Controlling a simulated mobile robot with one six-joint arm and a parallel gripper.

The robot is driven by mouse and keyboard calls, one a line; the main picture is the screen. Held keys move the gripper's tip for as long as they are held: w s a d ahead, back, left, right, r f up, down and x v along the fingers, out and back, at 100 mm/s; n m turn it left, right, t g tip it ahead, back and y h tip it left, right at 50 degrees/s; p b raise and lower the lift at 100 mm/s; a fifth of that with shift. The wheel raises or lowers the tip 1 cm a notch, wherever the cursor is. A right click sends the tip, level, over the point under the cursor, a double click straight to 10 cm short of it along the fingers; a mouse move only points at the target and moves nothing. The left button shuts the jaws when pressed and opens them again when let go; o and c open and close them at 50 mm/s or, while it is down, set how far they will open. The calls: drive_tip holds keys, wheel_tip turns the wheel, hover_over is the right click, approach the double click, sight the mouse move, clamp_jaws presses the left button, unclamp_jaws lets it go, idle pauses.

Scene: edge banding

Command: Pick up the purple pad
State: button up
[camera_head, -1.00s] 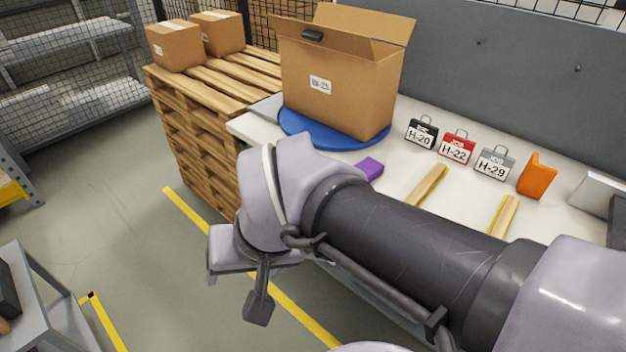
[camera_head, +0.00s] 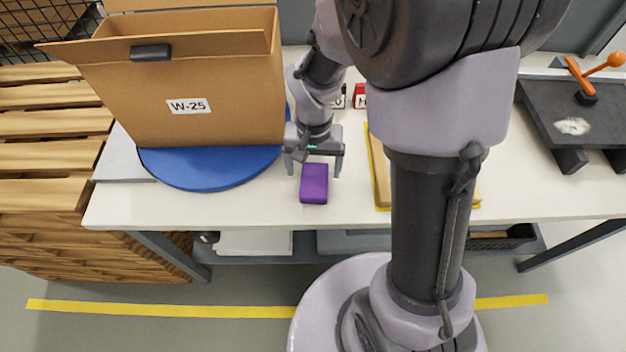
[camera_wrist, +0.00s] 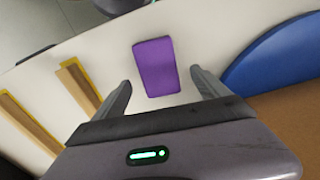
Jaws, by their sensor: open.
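The purple pad (camera_head: 314,184) lies flat on the white table, in front of the blue round turntable's right side. It also shows in the wrist view (camera_wrist: 156,67), between and just beyond the two fingers. My gripper (camera_head: 313,170) is over the table at the pad's far edge, with one finger on each side of the pad. In the wrist view my gripper (camera_wrist: 160,85) is open and empty. I cannot tell how high the fingertips are above the table.
A cardboard box marked W-25 (camera_head: 188,75) stands on the blue turntable (camera_head: 215,172) at left. Wooden strips (camera_head: 379,170) lie right of the pad, partly behind my arm. A dark fixture with an orange handle (camera_head: 585,120) is at far right. The table's front edge is clear near the pad.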

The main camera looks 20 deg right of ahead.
sight(314, 179)
drive_tip(key=f, duration=0.1)
drive_tip(key=f+b, duration=0.1)
drive_tip(key=f, duration=0.1)
drive_tip(key=f+b, duration=0.1)
drive_tip(key=f, duration=0.1)
drive_tip(key=shift+s, duration=0.25)
drive_tip(key=shift+r, duration=0.2)
drive_tip(key=c, duration=1.4)
drive_tip(key=shift+c, duration=0.2)
wheel_tip(314, 179, up, 4)
drive_tip(key=shift+r+p, duration=0.1)
drive_tip(key=shift+p, duration=1.1)
drive_tip(key=s+d+p, duration=0.1)
drive_tip(key=s+d, duration=0.1)
drive_tip(key=d, duration=0.3)
drive_tip(key=s+d+p, duration=0.1)
drive_tip(key=s+d, duration=0.1)
drive_tip(key=d, duration=0.2)
drive_tip(key=s+d+p, duration=0.1)
drive_tip(key=s+d, duration=0.1)
drive_tip(key=d, duration=0.3)
drive_tip(key=shift+s+d+r, duration=0.25)
drive_tip(key=shift+d+r, duration=0.1)
drive_tip(key=shift+r, duration=0.05)
